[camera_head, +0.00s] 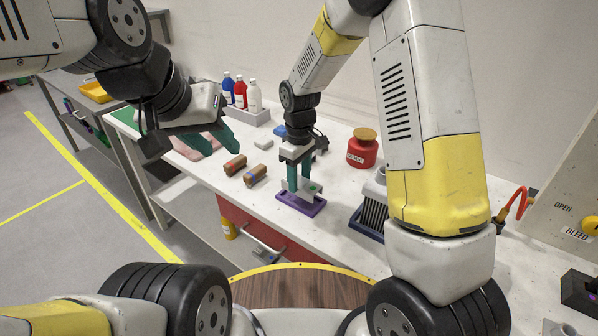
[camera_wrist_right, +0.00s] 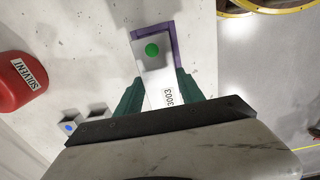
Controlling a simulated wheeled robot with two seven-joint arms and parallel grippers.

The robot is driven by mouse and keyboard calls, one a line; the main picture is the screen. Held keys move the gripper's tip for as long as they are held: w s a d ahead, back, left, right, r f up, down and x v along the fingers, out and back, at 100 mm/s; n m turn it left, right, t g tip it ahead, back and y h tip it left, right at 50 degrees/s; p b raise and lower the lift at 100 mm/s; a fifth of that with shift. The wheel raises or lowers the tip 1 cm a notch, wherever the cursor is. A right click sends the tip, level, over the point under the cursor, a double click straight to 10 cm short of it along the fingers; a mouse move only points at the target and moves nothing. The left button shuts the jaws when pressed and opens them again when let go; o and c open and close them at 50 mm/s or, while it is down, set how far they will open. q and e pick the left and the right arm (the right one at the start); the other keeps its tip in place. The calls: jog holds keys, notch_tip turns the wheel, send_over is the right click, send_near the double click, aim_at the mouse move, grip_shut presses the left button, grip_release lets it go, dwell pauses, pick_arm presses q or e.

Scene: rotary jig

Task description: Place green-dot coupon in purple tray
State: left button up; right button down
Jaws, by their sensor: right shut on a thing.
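The green-dot coupon (camera_wrist_right: 157,75) is a pale plate with a green dot and a printed number. My right gripper (camera_wrist_right: 160,92) is shut on it between teal fingers. In the head view the coupon (camera_head: 313,188) is between the right gripper's (camera_head: 299,184) fingers, over the purple tray (camera_head: 290,206). In the right wrist view the purple tray's rim (camera_wrist_right: 175,45) shows around the coupon's far end. I cannot tell whether the coupon touches the tray floor. My left gripper (camera_head: 208,142) is open and empty, above the left part of the bench.
A red solvent can (camera_head: 362,152) stands behind the tray. A bottle rack (camera_head: 250,116) is at the back. A round wooden table (camera_head: 300,287) is in front.

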aim_at(299, 182)
jog(key=shift+s+a+f, duration=0.1)
jog(key=shift+f, duration=1.5)
jog(key=shift+f, duration=0.1)
jog(key=c, duration=0.7)
grip_release()
